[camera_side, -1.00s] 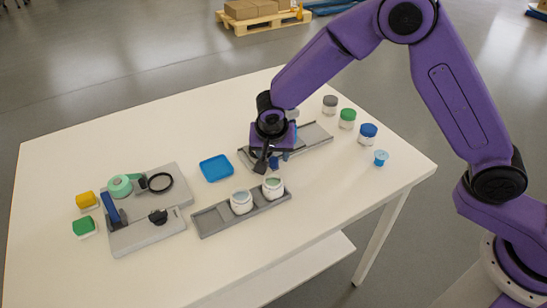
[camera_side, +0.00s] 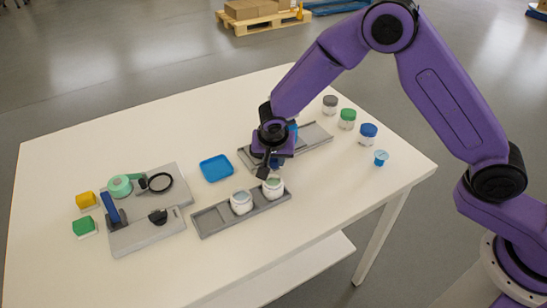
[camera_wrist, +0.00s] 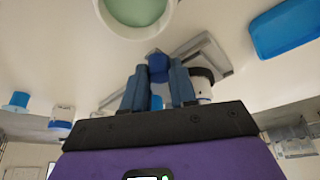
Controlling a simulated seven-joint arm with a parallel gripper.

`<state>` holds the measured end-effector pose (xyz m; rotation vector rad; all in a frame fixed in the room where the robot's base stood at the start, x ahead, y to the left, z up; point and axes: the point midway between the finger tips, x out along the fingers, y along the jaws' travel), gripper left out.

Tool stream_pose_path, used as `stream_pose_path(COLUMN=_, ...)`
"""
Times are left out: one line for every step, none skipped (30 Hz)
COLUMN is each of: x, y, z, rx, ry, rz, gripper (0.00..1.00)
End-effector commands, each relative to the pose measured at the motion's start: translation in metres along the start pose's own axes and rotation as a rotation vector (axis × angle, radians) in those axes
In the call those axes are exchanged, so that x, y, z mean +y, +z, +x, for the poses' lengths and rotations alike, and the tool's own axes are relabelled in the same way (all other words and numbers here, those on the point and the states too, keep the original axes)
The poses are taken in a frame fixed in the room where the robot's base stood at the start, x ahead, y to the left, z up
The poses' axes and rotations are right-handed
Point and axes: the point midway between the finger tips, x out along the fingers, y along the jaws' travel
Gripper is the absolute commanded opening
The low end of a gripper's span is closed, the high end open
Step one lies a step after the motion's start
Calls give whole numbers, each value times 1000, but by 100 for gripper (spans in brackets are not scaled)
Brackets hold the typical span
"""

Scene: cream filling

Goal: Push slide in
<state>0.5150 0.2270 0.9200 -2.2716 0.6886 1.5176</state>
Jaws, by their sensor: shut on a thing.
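My gripper (camera_side: 269,167) is low over the near end of the far grey rail (camera_side: 316,134). The grey rail shows behind the knob in the wrist view (camera_wrist: 203,48). Whatever lies below the knob is hidden by my gripper. Two white open jars (camera_side: 241,202) (camera_side: 273,186) stand on the near grey rail (camera_side: 212,221). The closer one shows pale green contents in the wrist view (camera_wrist: 138,8).
A blue tray (camera_side: 216,168) lies left of my gripper. A grey station (camera_side: 148,239) with a green tape roll stands at the left, beside yellow (camera_side: 86,200) and green (camera_side: 84,226) blocks. Lidded jars (camera_side: 347,118) and a small blue cup (camera_side: 381,158) stand at the right.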

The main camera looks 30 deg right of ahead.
Motion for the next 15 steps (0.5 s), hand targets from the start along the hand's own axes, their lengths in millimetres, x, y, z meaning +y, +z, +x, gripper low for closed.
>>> stream_pose_path(x=6, y=-5, z=2, rx=1, ry=2, rz=2, gripper=0)
stream_pose_path(x=11, y=-8, z=3, rx=1, ry=3, rz=4, gripper=0)
stream_pose_path(x=18, y=-13, z=4, rx=1, ry=4, rz=5, gripper=0)
stream_pose_path(x=24, y=-16, z=6, rx=1, ry=5, rz=5, gripper=0)
stream_pose_path(x=31, y=-20, z=8, rx=1, ry=4, rz=6, gripper=0)
stream_pose_path(x=39, y=-26, z=10, rx=2, ry=4, rz=6, gripper=0)
stream_pose_path(x=45, y=-29, z=11, rx=1, ry=4, rz=5, gripper=0)
stream_pose_path(x=51, y=-33, z=13, rx=1, ry=4, rz=5, gripper=0)
stream_pose_path(x=58, y=-37, z=15, rx=1, ry=4, rz=4, gripper=0)
stream_pose_path(x=62, y=-40, z=16, rx=2, ry=2, rz=3, gripper=0)
stream_pose_path(x=66, y=-42, z=17, rx=1, ry=2, rz=4, gripper=0)
stream_pose_path(x=71, y=-45, z=18, rx=2, ry=2, rz=3, gripper=0)
stream_pose_path(x=73, y=-46, z=18, rx=2, ry=1, rz=2, gripper=0)
stream_pose_path(x=74, y=-47, z=19, rx=1, ry=0, rz=2, gripper=0)
stream_pose_path(x=76, y=-48, z=19, rx=1, ry=0, rz=2, gripper=0)
